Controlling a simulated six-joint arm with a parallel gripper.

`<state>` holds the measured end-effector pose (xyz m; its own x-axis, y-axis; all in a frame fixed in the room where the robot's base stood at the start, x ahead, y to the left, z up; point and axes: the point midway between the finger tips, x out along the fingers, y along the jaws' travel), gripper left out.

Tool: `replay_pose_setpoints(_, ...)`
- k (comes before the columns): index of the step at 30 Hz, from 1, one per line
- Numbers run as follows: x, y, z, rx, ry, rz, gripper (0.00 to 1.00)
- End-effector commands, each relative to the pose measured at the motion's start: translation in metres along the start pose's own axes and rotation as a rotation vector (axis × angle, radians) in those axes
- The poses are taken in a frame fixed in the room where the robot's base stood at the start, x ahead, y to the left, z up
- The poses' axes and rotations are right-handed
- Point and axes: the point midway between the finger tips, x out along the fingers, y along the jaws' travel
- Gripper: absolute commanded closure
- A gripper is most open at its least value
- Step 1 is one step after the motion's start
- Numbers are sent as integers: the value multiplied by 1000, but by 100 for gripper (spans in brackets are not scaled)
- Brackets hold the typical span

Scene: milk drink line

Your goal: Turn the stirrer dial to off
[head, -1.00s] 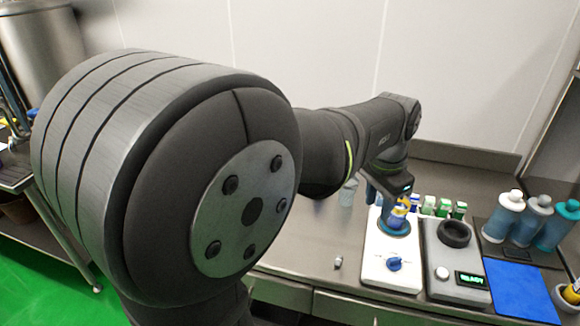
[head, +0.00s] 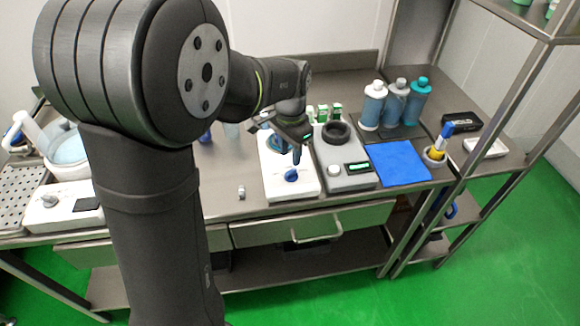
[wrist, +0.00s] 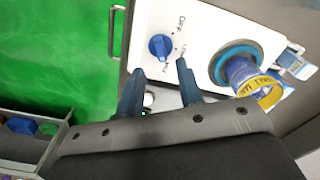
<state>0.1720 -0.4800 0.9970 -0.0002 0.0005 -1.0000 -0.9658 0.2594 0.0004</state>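The stirrer is a white box (head: 301,193) on the bench, with a blue dial (head: 291,174) on its front part. In the wrist view the blue dial (wrist: 159,46) has printed marks beside it, including OFF; its exact setting is hard to read. Behind the dial is a blue ring (wrist: 235,62) with a vessel with a yellow band (wrist: 258,88) on it. My gripper (head: 296,156) hangs just above and behind the dial. In the wrist view my gripper (wrist: 159,66) has its two fingers apart, empty, with the dial beyond the tips.
A grey device (head: 345,183) with a lit display stands right of the stirrer. Several bottles (head: 395,104) stand behind a blue mat (head: 398,163). A small metal piece (head: 241,191) lies left of the stirrer, with bare bench around it. Shelf posts rise at the right.

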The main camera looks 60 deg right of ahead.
Motion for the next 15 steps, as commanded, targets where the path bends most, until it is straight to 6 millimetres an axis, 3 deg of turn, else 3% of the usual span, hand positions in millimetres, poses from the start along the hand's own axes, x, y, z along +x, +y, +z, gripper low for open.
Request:
replay_pose_setpoints(6, 41, 0, 1, -1, -3, 2, 66)
replay_pose_setpoints(15, 62, 0, 0, -1, 0, 0, 66)
